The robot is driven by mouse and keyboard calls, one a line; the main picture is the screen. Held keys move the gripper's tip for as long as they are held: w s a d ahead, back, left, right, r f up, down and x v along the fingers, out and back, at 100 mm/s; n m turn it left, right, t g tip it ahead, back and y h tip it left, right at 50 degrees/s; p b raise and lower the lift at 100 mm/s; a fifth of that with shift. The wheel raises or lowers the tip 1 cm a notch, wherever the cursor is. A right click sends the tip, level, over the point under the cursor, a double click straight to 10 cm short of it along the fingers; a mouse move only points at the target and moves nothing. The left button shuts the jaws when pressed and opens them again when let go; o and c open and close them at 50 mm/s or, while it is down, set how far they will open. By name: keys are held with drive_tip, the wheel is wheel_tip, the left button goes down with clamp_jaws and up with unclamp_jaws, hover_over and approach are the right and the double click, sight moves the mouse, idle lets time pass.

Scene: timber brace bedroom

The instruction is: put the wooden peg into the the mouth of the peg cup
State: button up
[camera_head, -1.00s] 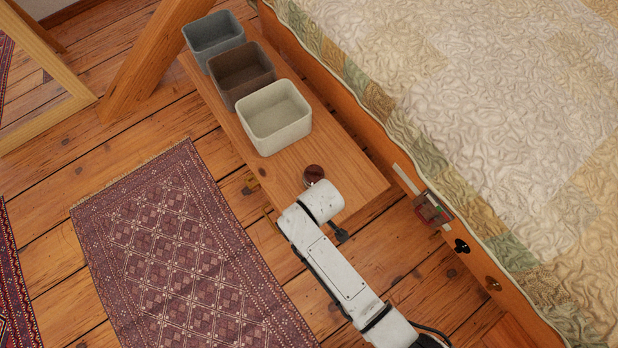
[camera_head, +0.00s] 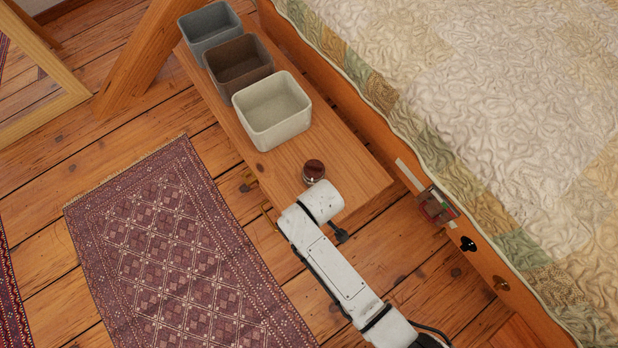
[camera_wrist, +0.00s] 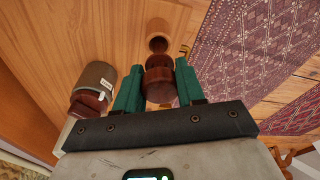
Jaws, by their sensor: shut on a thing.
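My gripper (camera_wrist: 158,84) is shut on the wooden peg (camera_wrist: 158,76), a dark reddish-brown turned piece between the two green fingers in the wrist view. Just beyond it in that view is the peg cup (camera_wrist: 157,27), a small, round, brown wooden cup. The peg overlaps the cup's near rim in the picture, and I cannot tell whether they touch. In the head view my white arm hides the gripper's fingers, the peg and the cup.
A labelled grey-brown jar (camera_wrist: 97,78) with a reddish lid stands left of my fingers; its lid (camera_head: 314,168) shows beside my arm. Cream (camera_head: 272,135), brown (camera_head: 240,88) and grey (camera_head: 210,50) bins stand farther along the wooden bench (camera_head: 345,160). The bed (camera_head: 480,110) borders the right.

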drive_tip(key=shift+f+b, duration=1.05)
drive_tip(key=shift+f, duration=0.65)
drive_tip(key=o, duration=1.1)
drive_tip(key=r+p, duration=0.1)
drive_tip(key=r, duration=0.2)
drive_tip(key=d+r+p, duration=0.1)
drive_tip(key=r, duration=0.3)
drive_tip(key=r+p, duration=0.2)
drive_tip(key=r, duration=0.1)
drive_tip(key=shift+s+d+r, duration=0.15)
drive_tip(key=shift+s+r, duration=0.2)
drive_tip(key=shift+s, duration=0.05)
